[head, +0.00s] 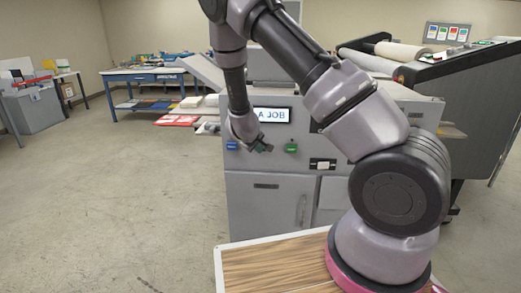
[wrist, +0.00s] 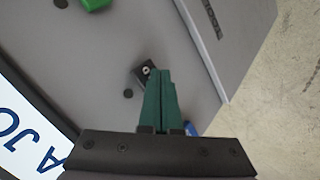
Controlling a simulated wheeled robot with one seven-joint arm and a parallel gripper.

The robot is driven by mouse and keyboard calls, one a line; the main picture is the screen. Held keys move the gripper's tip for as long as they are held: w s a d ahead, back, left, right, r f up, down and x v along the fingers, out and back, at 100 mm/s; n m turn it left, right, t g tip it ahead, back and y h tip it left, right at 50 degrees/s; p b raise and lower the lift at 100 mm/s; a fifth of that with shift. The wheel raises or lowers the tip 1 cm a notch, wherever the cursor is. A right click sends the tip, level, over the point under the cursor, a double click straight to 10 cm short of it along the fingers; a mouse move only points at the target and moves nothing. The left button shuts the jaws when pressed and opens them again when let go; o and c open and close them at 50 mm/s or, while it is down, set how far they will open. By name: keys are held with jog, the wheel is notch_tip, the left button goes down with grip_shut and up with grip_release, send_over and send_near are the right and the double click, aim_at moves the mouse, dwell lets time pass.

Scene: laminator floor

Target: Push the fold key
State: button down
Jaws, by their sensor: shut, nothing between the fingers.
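A grey machine (head: 265,190) carries a panel with a lit display (head: 271,115) reading "A JOB". A blue key (head: 232,145) is below the display at left and a green key (head: 291,147) at right. I cannot read which key is the fold key. My gripper (head: 262,148) is shut and empty, in front of the panel between these keys. In the wrist view its green fingers (wrist: 161,76) end beside a small black block with a silver dot (wrist: 146,73). I cannot tell whether they touch it. The blue key (wrist: 192,129) is partly hidden behind my gripper.
A white switch (head: 322,164) sits lower right on the machine. Stacked sheets (head: 180,119) lie left of it. A dark roller machine (head: 470,100) stands at right, and a blue table (head: 150,88) at back left.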

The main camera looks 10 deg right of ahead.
jog(key=shift+w, duration=0.15)
jog(key=shift+s+a, duration=0.2)
jog(key=shift+s, duration=0.5)
jog(key=s+a, duration=0.2)
jog(key=s, duration=0.3)
jog(key=shift+s, duration=0.4)
